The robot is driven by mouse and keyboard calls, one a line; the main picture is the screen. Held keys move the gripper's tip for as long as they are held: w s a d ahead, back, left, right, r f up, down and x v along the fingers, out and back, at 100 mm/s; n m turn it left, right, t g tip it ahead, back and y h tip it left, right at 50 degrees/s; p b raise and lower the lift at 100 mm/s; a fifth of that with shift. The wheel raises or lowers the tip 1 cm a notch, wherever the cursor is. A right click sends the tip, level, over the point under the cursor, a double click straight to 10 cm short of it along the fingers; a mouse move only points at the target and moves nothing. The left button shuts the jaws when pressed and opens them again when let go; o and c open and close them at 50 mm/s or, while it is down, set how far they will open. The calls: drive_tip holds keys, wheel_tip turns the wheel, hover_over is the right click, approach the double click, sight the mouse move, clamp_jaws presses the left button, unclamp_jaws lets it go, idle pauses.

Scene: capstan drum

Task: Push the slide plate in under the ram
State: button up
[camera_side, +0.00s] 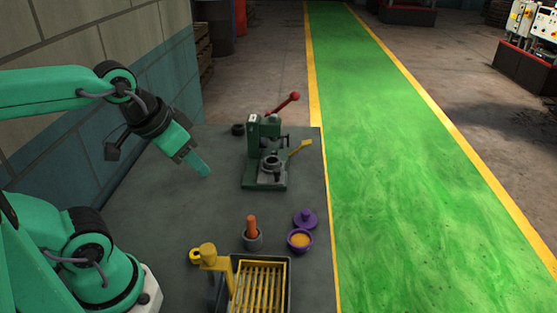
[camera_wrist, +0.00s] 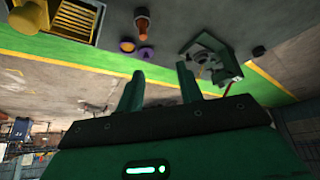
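A green press (camera_side: 253,141) with a red-knobbed lever (camera_side: 294,97) stands on the grey table; it also shows in the wrist view (camera_wrist: 213,60). A yellow piece (camera_side: 300,147) sticks out from its right side, perhaps the slide plate's handle; the plate itself I cannot make out clearly. A grey round part (camera_side: 271,163) sits low at the press front, and the ram's lower end is hard to see. My gripper (camera_side: 205,171) is in the air left of the press, apart from it. In the wrist view its two fingers (camera_wrist: 160,70) stand apart with nothing between them.
In front of the press are a grey mortar (camera_side: 253,240) with an orange pestle (camera_side: 251,225), a purple bowl (camera_side: 300,241) and a purple lid (camera_side: 305,218). A yellow-slatted tray (camera_side: 262,290) lies nearer. The table left of the press is clear.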

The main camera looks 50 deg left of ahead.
drive_tip(key=shift+o, duration=0.7)
drive_tip(key=n+g, duration=0.5)
drive_tip(key=n, duration=1.3)
hover_over(277, 170)
drive_tip(key=f, duration=1.1)
drive_tip(key=shift+s+f, duration=0.2)
drive_tip(key=shift+f, duration=0.05)
drive_tip(key=shift+w+f+g, duration=0.2)
drive_tip(key=shift+f+g, duration=0.1)
drive_tip(key=shift+f, duration=0.05)
drive_tip(key=shift+f, duration=0.1)
drive_tip(key=shift+f, duration=3.8)
